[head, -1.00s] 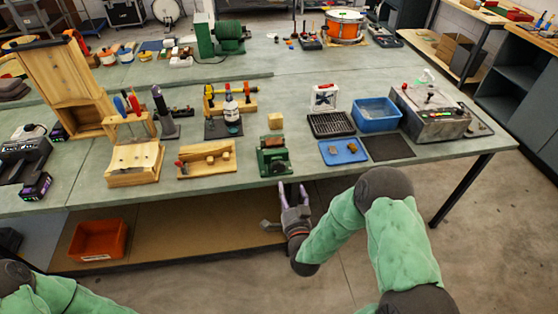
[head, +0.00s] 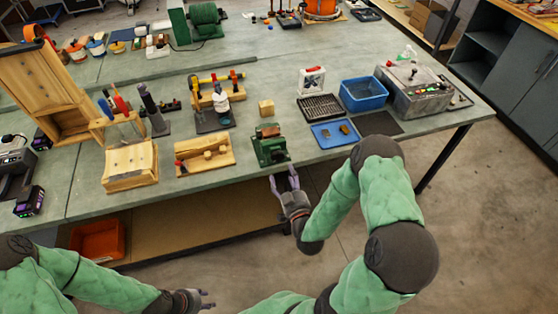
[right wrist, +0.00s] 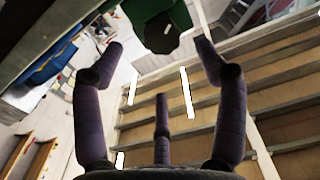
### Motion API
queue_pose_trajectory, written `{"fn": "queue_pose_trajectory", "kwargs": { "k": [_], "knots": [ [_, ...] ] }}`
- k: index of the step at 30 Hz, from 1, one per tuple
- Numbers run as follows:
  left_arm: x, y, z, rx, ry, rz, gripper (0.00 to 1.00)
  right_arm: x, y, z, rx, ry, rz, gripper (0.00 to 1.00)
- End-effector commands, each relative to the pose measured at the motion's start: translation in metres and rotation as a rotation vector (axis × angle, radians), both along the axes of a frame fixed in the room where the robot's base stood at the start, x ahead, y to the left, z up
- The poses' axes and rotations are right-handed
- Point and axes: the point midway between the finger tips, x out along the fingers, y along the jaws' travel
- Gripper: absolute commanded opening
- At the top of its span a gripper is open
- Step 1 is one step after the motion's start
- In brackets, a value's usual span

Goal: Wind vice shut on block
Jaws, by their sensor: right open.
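The green vice (head: 268,152) stands at the front edge of the bench. A reddish-brown piece (head: 269,130) shows at its top; I cannot tell how tightly the jaws sit on it. A pale wooden block (head: 266,108) stands on the bench behind the vice. My right gripper (head: 284,174) is open and empty, just in front of and below the vice at the bench edge. In the right wrist view its fingers (right wrist: 160,47) are spread, with the green vice (right wrist: 150,8) and a dark round part beyond them. My left gripper (head: 207,299) is low at the front, away from the bench.
A wooden tray (head: 204,157) with blocks lies left of the vice. A blue tray (head: 333,141) with small pieces lies to its right. A bottle stand and tools are behind.

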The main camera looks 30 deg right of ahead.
Motion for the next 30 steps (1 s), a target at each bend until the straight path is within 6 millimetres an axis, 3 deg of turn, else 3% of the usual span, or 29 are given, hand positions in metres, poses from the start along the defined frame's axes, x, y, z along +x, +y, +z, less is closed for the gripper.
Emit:
{"fn": "queue_pose_trajectory", "kwargs": {
  "k": [6,12,25,26,30],
  "knots": [
    [0.0,0.0,-0.004,0.0,0.0,0.0,0.4,0.039,-0.009,0.0,0.0,-0.002,0.001,0.73],
    [0.0,0.0,-0.007,0.0,0.0,0.0,0.4,0.063,-0.015,0.0,0.002,-0.001,0.0,0.73],
    [0.0,0.0,-0.007,0.0,-0.001,0.0,0.4,0.073,-0.017,0.0,0.003,0.0,0.0,0.73],
    [0.0,0.0,-0.007,0.0,-0.001,0.0,0.4,0.072,-0.017,0.0,0.003,0.0,0.0,0.7],
    [0.0,0.0,-0.007,0.0,-0.001,0.0,0.4,0.072,-0.017,0.0,0.003,0.0,0.0,0.3]
  ]
}}
